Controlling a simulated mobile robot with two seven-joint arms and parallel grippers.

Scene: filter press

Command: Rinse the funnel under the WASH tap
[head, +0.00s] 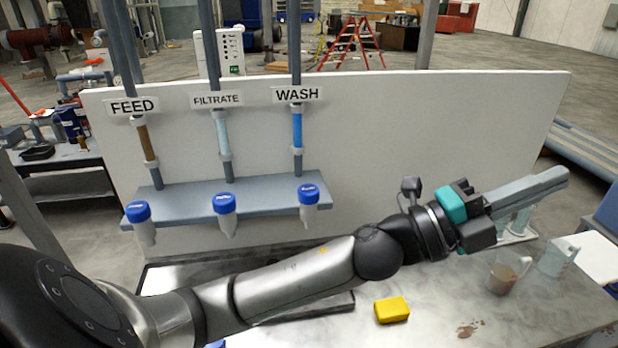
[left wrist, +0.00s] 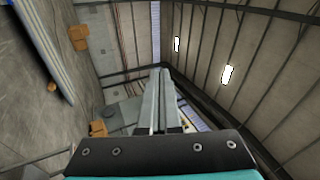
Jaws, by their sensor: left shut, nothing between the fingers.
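The WASH tap (head: 308,194) has a blue cap and a pale nozzle. It sits at the right end of a grey shelf, below the WASH label (head: 297,94) and a pipe with a blue section. I cannot make out a funnel in either view. My left gripper (head: 563,176) is shut and empty, raised above the right side of the bench, well to the right of the WASH tap. Its closed fingers also show in the left wrist view (left wrist: 160,78), against the ceiling. My right gripper is not in view.
FEED (head: 138,212) and FILTRATE (head: 224,203) taps stand left of WASH. A jug with brown liquid (head: 504,276), a clear jug (head: 557,258) and partly hidden clear vessels (head: 512,222) stand at right. A yellow block (head: 392,310) and brown spill (head: 467,330) lie in front. My arm crosses the bench.

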